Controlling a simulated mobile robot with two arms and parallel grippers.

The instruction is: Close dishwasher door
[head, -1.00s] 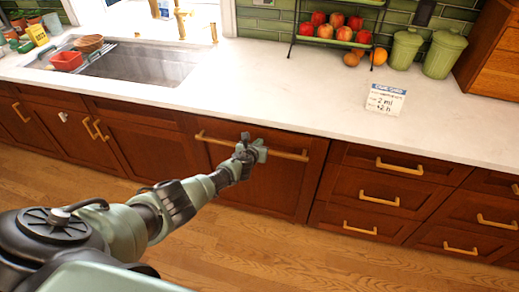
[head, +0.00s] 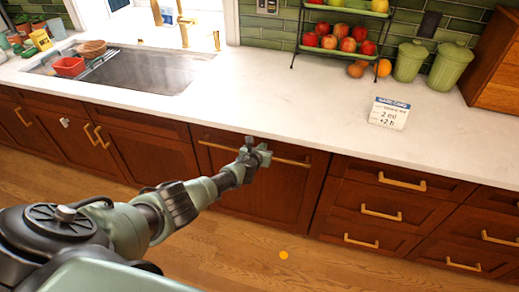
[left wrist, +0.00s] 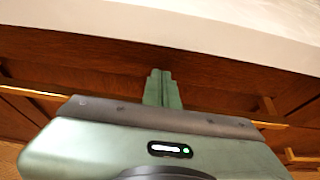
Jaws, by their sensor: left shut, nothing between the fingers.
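The dishwasher door (head: 262,190) is a dark wood panel under the counter, with a long gold bar handle (head: 291,161) near its top. It stands upright and looks about in line with the cabinet fronts beside it. My left gripper (head: 262,155) is at the middle of the handle, in front of the door's upper part. In the left wrist view its fingers (left wrist: 162,88) are together and empty, pointing at the wood below the counter edge. I cannot tell whether they touch the door. My right gripper is in neither view.
The white counter (head: 290,95) overhangs the door, with a sink (head: 160,72) to the left. Drawers (head: 395,205) are on the right. A card (head: 388,113), green canisters (head: 445,65) and a fruit rack stand on the counter.

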